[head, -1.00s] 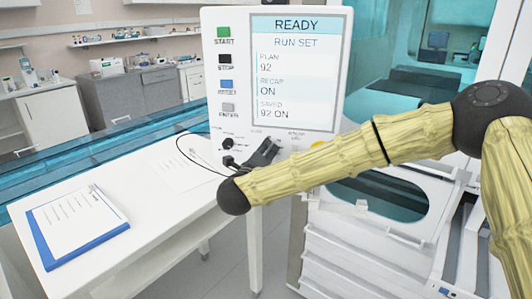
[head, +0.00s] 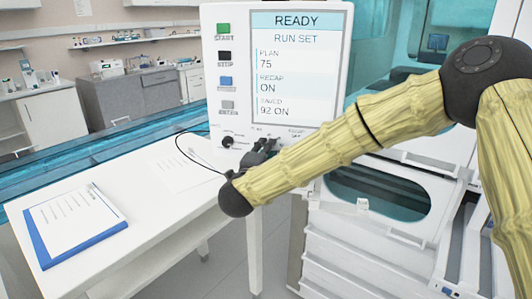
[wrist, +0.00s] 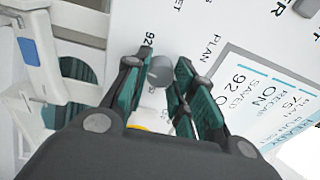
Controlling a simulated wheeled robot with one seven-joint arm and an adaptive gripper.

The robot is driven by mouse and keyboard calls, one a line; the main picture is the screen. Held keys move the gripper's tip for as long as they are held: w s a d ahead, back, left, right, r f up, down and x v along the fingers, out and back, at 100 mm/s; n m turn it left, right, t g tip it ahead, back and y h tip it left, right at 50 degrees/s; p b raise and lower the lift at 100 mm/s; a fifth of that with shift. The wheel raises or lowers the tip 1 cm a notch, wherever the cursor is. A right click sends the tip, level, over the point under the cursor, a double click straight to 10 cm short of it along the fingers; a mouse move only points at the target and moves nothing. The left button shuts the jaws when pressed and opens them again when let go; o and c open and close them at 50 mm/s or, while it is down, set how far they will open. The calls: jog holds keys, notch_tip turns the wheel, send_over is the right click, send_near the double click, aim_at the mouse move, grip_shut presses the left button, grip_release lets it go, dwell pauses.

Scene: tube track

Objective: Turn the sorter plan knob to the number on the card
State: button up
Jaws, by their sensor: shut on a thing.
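My gripper (head: 258,152) is at the lower part of the white sorter panel (head: 230,60). In the wrist view its green-padded fingers (wrist: 163,70) are shut on the grey plan knob (wrist: 160,72), one on each side. The printed word PLAN and a 92 mark show on the panel near the knob. In the head view the knob is hidden by my gripper and arm. The panel's screen (head: 292,97) reads READY, RUN SET, PLAN 75, RECAP ON, SAVED 92 ON. I cannot make out a number card.
Coloured buttons run down the panel's left side, and a black knob (head: 228,142) sits below them. A clipboard (head: 75,226) with unreadable lines lies on the white table (head: 145,222); a pale sheet (head: 178,172) lies further back. White machine housing (head: 350,245) stands right of the table.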

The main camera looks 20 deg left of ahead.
jog(key=n+y, duration=0.1)
jog(key=n, duration=1)
jog(key=shift+d+t+y, duration=0.1)
jog(key=shift+t+y, duration=0.2)
jog(key=shift+f+n, duration=0.1)
jog(key=shift+n, duration=0.3)
jog(key=o, duration=1)
jog(key=shift+o, duration=0.2)
jog(key=s+d+f, duration=0.1)
jog(key=s, duration=1.1)
jog(key=shift+w+f, duration=0.1)
